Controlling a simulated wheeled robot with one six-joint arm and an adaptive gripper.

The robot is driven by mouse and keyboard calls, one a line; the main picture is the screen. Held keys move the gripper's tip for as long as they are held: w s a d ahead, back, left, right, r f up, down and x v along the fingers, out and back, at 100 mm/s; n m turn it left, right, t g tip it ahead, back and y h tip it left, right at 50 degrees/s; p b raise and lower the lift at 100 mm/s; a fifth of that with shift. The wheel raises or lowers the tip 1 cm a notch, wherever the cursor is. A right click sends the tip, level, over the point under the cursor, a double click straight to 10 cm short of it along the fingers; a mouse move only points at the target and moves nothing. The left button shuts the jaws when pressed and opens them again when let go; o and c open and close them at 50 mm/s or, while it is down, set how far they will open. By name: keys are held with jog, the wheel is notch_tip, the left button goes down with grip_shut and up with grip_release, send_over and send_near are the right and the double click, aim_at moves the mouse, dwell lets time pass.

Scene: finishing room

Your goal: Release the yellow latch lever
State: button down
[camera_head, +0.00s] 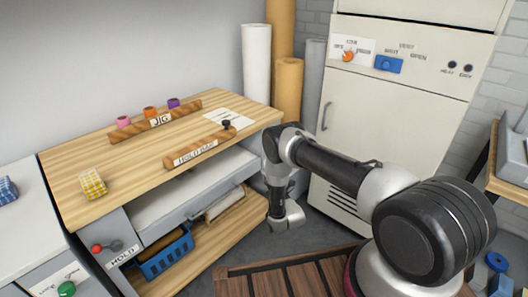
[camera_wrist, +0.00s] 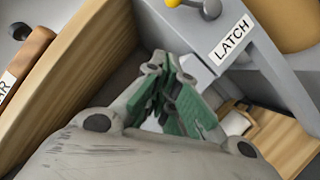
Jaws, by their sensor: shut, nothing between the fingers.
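The yellow latch lever (camera_wrist: 173,3) shows at the top edge of the wrist view, with only its yellow end and part of a grey arm in frame. Beside it a white LATCH label (camera_wrist: 231,40) is fixed to a grey panel. My gripper (camera_wrist: 163,82) has green finger pads; it is shut and empty. In the wrist picture its fingertips lie below and slightly left of the lever, apart from it. In the head view my arm reaches to the bench's right end; the lever and fingers cannot be made out there.
The wooden bench (camera_head: 75,165) carries a HOLD BAR strip (camera_head: 200,151), a JIG rack (camera_head: 155,125) and a yellow checked block (camera_head: 93,184). A red-knobbed lever (camera_head: 98,248) marked HOLD is on its front. A blue basket (camera_head: 166,254) sits below. A cream cabinet (camera_head: 375,120) stands behind my arm.

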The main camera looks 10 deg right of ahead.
dwell(0.4)
jog(key=shift+w+d+r, duration=0.15)
jog(key=shift+w+r, duration=0.5)
jog(key=shift+w, duration=1.15)
jog(key=shift+w+d+r, duration=0.15)
jog(key=shift+w+r, duration=0.5)
jog(key=shift+w, duration=1.2)
jog(key=shift+w+d+r, duration=0.15)
jog(key=shift+w+r, duration=0.5)
jog(key=shift+w, duration=1.15)
